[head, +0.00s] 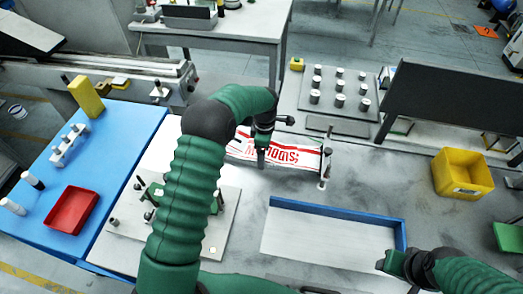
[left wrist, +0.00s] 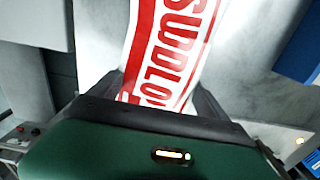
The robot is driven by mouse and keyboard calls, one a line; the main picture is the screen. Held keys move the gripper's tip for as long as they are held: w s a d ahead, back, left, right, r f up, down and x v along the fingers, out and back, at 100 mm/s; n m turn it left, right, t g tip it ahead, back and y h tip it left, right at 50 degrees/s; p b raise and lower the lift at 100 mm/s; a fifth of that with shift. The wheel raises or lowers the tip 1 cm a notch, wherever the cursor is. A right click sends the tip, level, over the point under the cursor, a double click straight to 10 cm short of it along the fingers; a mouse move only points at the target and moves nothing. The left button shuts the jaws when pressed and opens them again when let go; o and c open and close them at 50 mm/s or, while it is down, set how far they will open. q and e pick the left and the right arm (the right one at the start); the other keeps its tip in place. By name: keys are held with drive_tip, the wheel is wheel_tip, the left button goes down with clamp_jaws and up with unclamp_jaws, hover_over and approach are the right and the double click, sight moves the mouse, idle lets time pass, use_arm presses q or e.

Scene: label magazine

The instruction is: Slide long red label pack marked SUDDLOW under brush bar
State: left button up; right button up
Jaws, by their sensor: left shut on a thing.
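The long label pack (head: 292,156), white with red edge bands and red SUDDLOW lettering, lies across the bench's middle in the head view. My left gripper (head: 261,158) is shut on it, toward its left part; the arm hides some of the pack. In the left wrist view the pack (left wrist: 172,45) runs up from between the dark fingers and out of frame. A thin bar between two small posts (head: 325,160), seemingly the brush bar, stands at the pack's right end; I cannot tell whether the pack is under it. My right gripper (head: 393,264) is at the lower right, its jaws unclear.
A blue-edged tray (head: 335,236) lies in front of the pack. A plate with several metal cylinders (head: 337,92) is behind it. A yellow bin (head: 462,174) and a dark panel (head: 445,105) stand right. A red tray (head: 72,209) sits on the blue left surface.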

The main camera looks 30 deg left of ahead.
sight(285, 156)
use_arm(q)
drive_tip(key=shift+w+d+r, duration=0.1)
drive_tip(key=shift+w+d, duration=0.1)
drive_tip(key=shift+d, duration=0.65)
drive_tip(key=shift+w+d+r, duration=0.1)
drive_tip(key=shift+w+d, duration=0.05)
drive_tip(key=shift+d, duration=0.65)
drive_tip(key=shift+w+d+f, duration=0.1)
drive_tip(key=shift+w+d, duration=0.2)
drive_tip(key=shift+d, duration=0.55)
drive_tip(key=shift+w+d, duration=0.25)
drive_tip(key=shift+d, duration=1.05)
drive_tip(key=o, duration=1.9)
drive_tip(key=shift+a, duration=0.1)
drive_tip(key=shift+s, duration=0.1)
